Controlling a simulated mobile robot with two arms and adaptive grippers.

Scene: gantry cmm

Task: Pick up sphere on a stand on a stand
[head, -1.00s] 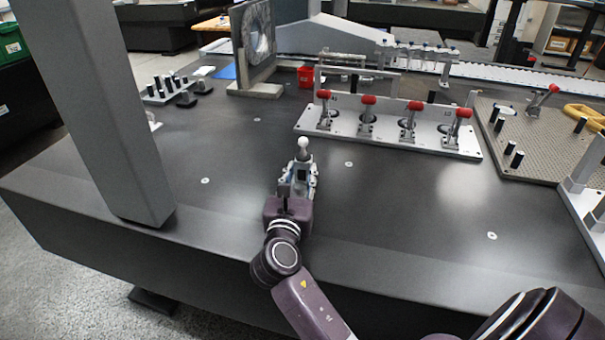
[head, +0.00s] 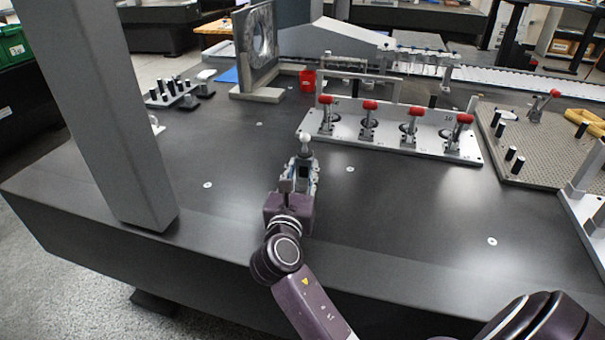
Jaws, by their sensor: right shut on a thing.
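The sphere on a stand (head: 304,138) shows in the head view near the middle of the dark table. Its small pale ball stands upright just beyond my gripper's fingertips. My right gripper (head: 303,162) reaches in from the front edge of the table and is shut on the stand. The lower part of the stand is hidden by the fingers, so I cannot tell whether its base touches the table. My left gripper is not in view.
A plate with red-handled clamps (head: 398,138) lies behind and to the right. A grey column (head: 105,110) rises at the left. A red cup (head: 307,80) and a framed panel (head: 256,45) stand at the back. The table (head: 400,225) is clear to the right of my gripper.

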